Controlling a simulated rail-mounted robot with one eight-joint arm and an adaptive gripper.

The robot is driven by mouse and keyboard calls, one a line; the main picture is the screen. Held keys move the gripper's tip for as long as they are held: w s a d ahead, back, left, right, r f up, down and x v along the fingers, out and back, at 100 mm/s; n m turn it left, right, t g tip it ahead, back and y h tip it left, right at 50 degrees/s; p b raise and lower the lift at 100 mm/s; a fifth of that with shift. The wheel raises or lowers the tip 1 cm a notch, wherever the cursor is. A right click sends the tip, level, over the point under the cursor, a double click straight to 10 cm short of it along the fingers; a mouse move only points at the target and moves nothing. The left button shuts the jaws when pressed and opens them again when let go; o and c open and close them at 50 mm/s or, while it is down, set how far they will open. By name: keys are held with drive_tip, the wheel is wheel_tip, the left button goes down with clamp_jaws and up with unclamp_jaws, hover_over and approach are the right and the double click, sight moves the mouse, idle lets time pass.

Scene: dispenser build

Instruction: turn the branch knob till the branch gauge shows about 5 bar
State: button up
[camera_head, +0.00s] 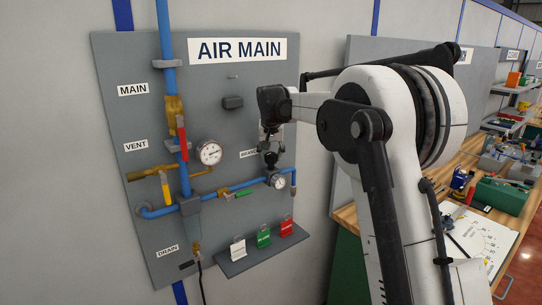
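The branch gauge (278,181) is a small round white dial on the blue branch pipe, low on the grey AIR MAIN board. Its needle is too small to read. A dark knob-like part (270,159) sits just above the gauge, beside the partly hidden BRANCH label (248,154). My gripper (271,148) reaches down in front of the board to this part. It appears to be at or around the knob, but I cannot tell whether the fingers touch it or how far they are closed.
A larger gauge (210,153) sits on the board near the red valve handle (182,139) and the yellow handle (165,186). A green handle (236,193) is on the branch pipe. Below, a shelf (262,252) carries white, green and red tags. A cluttered workbench stands right.

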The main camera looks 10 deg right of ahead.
drive_tip(key=shift+c, duration=0.7)
drive_tip(key=shift+f+m+b, duration=0.1)
drive_tip(key=shift+m+b, duration=0.3)
drive_tip(key=shift+m, duration=0.2)
drive_tip(key=shift+m+h+b, duration=0.3)
drive_tip(key=shift+m+h, duration=0.2)
drive_tip(key=shift+m, duration=0.4)
drive_tip(key=shift+g, duration=0.3)
drive_tip(key=o, duration=1.1)
drive_tip(key=shift+o, duration=0.2)
drive_tip(key=v, duration=1.2)
drive_tip(key=shift+s, duration=0.1)
